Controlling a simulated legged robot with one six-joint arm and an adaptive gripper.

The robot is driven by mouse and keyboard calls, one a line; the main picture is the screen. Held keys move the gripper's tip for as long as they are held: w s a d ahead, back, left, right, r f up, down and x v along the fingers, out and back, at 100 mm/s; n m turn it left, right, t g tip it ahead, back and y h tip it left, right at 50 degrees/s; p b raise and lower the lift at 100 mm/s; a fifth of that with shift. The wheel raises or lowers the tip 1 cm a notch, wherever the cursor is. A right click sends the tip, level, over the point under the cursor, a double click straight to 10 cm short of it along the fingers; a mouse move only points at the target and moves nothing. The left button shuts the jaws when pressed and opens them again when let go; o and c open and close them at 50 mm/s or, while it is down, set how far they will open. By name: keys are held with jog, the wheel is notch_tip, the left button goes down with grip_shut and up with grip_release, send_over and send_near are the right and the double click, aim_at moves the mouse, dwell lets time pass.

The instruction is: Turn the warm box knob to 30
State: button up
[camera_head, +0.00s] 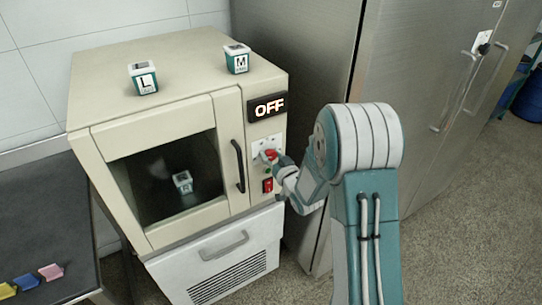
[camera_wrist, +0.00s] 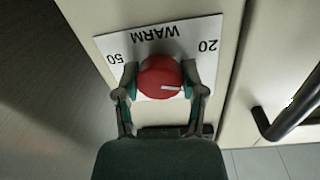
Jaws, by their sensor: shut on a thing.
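The warm box (camera_head: 180,130) is a beige cabinet with a dark window and a display (camera_head: 266,106) reading OFF. Its red knob (camera_wrist: 161,77) sits on a white plate (camera_wrist: 175,40) marked WARM, 20 and 50; the plate appears upside down in the wrist view. A pale pointer line on the knob points right in that view. My gripper (camera_wrist: 161,82) is shut on the knob, one finger on each side. In the head view my gripper (camera_head: 272,160) reaches the panel and partly covers the knob. A 30 mark is not visible.
A black door handle (camera_head: 239,166) is left of the panel, and a red switch (camera_head: 267,185) is below the knob. A steel cabinet (camera_head: 420,90) stands close on the right.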

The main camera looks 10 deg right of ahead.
jog(key=m, duration=0.4)
jog(key=shift+d+m, duration=0.1)
jog(key=shift+m, duration=1.9)
jog(key=o, duration=1.2)
jog(key=shift+w, duration=0.1)
jog(key=shift+c, duration=0.2)
jog(key=v, duration=1.2)
jog(key=shift+d, duration=0.15)
